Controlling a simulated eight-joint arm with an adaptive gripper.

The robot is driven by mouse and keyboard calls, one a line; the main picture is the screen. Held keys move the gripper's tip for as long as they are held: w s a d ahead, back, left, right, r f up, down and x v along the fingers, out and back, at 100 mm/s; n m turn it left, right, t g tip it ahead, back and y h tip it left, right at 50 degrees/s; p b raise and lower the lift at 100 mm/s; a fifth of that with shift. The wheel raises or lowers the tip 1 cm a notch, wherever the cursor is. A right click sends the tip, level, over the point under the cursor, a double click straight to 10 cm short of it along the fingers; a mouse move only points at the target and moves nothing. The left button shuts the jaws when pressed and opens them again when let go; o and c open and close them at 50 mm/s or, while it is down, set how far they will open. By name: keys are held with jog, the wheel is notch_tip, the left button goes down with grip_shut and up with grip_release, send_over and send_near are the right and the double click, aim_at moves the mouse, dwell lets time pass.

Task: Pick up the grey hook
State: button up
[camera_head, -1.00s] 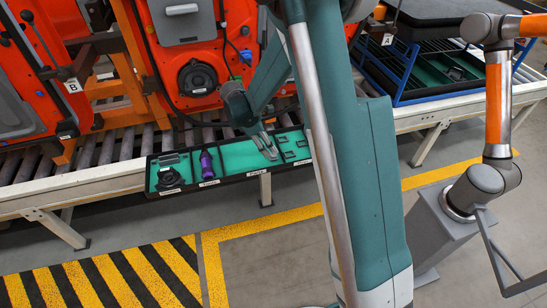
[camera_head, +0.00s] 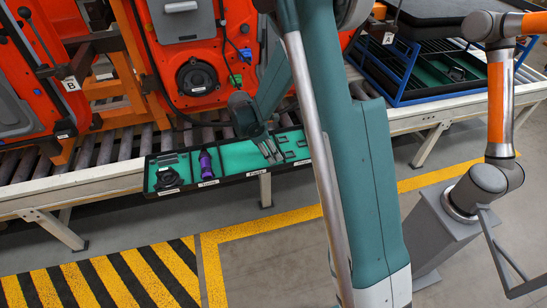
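The black tray (camera_head: 232,178) with green compartments hangs along the front of the conveyor. Its right compartment holds several small dark grey pieces (camera_head: 301,162); they are too small to tell which one is the grey hook. My gripper (camera_head: 272,156) points down over this compartment, just left of these pieces. Its two fingers show a narrow gap, with nothing visible between them. The exact height of the fingertips above the tray floor cannot be told. My arm covers the tray's right end.
The tray's other compartments hold a black round part (camera_head: 167,178) and a purple part (camera_head: 206,164). Orange door panels (camera_head: 190,45) stand close behind on the roller conveyor. A blue-framed rack (camera_head: 420,90) and another orange-and-grey arm (camera_head: 495,110) are at the right. The striped floor in front is clear.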

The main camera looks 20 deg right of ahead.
jog(key=c, duration=0.8)
notch_tip(320, 180, up, 10)
jog(key=p, duration=0.2)
dwell(0.5)
jog(key=shift+c, duration=0.3)
